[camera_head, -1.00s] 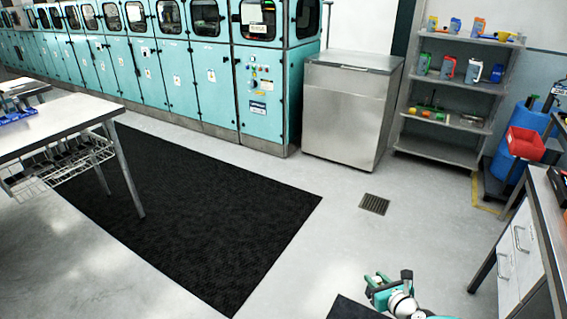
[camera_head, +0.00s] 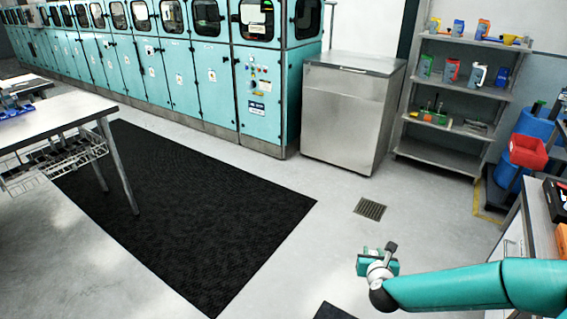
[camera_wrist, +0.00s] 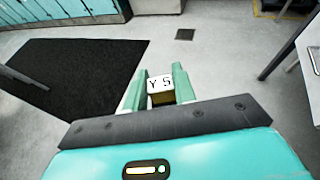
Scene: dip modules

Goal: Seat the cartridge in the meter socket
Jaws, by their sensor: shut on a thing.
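My gripper (camera_wrist: 160,80) is shut on a small block, which I take to be the cartridge (camera_wrist: 161,84). Its white face carries black characters that look like "Y S", and a dark brownish side shows below. It sits between the two green fingers, which hide its sides. In the head view my gripper (camera_head: 378,262) is held out over the open floor at the lower right; the cartridge is too small to tell there. I cannot make out the meter socket in either view.
A bench with drawers (camera_head: 517,240) stands at the right edge, with dark and orange items on it. A white table (camera_head: 60,112) is at the left. A black mat (camera_head: 190,220), a floor drain (camera_head: 370,208), a steel cabinet (camera_head: 345,115) and shelves (camera_head: 440,155) lie ahead. The floor between is clear.

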